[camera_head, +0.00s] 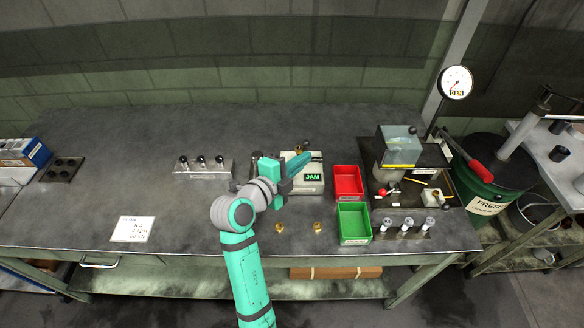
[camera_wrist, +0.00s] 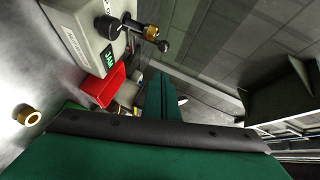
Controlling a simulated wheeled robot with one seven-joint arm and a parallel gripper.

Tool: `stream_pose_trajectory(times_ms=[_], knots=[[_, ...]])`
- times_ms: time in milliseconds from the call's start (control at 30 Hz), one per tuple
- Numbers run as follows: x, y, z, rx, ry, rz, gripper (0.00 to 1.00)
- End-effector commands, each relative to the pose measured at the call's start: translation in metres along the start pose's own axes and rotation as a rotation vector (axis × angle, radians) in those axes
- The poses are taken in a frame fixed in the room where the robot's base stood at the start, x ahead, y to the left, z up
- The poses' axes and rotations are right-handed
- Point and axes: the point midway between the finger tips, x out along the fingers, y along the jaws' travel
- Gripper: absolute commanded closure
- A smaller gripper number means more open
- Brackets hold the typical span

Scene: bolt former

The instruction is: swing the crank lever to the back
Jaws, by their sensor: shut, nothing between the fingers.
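A pale box with a green JAM display (camera_head: 313,177) stands on the bench; its display also shows in the wrist view (camera_wrist: 108,58). There, a black knob (camera_wrist: 107,27) and a short metal lever with a dark round end (camera_wrist: 163,45) stick out of the box beside a brass piece (camera_wrist: 150,32). I cannot tell for sure that this lever is the crank. My gripper (camera_head: 303,160) is shut and empty, over the box's left and back part, hiding some of it. In the wrist view its teal fingers (camera_wrist: 163,97) show apart from the lever.
A red bin (camera_head: 347,182) and a green bin (camera_head: 353,222) stand right of the box. Further right is a machine with a clear cover (camera_head: 398,146), and a red-handled lever (camera_head: 475,168) by a green drum (camera_head: 497,190).

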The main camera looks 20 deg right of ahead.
Motion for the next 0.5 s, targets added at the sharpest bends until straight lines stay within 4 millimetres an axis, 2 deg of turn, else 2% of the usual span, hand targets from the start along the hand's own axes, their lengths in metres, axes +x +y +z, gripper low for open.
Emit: stream_pose_trajectory(times_ms=[67, 200, 500], knots=[[0.014, 0.0, -0.001, 0.001, 0.003, 0.001, 1.0], [0.027, 0.0, 0.015, 0.0, 0.002, 0.002, 1.0], [0.039, 0.0, 0.027, 0.001, 0.002, 0.001, 1.0]])
